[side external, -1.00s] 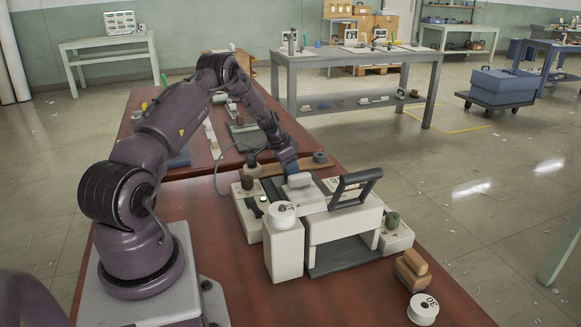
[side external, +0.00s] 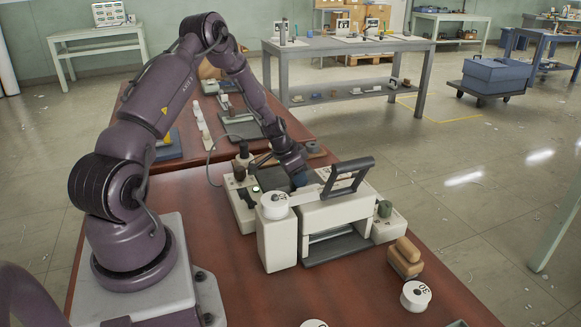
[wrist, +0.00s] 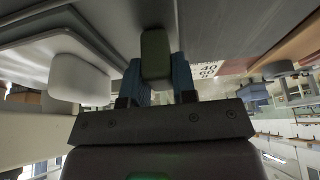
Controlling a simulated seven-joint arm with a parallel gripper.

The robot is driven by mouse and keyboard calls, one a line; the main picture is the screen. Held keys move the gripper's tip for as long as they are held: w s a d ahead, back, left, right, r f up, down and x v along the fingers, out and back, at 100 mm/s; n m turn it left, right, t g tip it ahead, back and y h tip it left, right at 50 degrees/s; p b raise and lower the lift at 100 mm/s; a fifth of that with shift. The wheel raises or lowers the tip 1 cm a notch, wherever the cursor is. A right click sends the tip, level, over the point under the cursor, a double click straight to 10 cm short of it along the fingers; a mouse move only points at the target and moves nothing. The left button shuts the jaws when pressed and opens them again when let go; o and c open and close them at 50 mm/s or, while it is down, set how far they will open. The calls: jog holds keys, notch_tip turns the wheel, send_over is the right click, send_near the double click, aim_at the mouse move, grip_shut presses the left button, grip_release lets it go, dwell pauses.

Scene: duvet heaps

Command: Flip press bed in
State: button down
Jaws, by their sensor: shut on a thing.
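The white press (side external: 335,212) stands on the red-brown table with its black-handled lever (side external: 348,172) raised. A dark grey plate (side external: 335,248) lies at the base of its opening. My gripper (side external: 300,180) reaches down behind the press. In the wrist view its blue fingers (wrist: 157,82) are shut on a dark green grip (wrist: 155,55). A rounded white pad (wrist: 80,78) is left of the fingers there. What the green grip joins to is unclear, and the press hides the fingertips' surroundings in the side view.
A white spool (side external: 275,200) tops the white post beside the press. A green knob (side external: 384,208) sits on the right-hand box. The front table is mostly clear.

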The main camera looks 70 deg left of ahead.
jog(key=shift+d, duration=1.9)
jog(key=c, duration=0.9)
grip_release()
jog(key=shift+d, duration=0.1)
jog(key=shift+r, duration=0.15)
jog(key=v, duration=1.2)
jog(key=shift+s+r, duration=0.15)
jog(key=shift+r, duration=0.25)
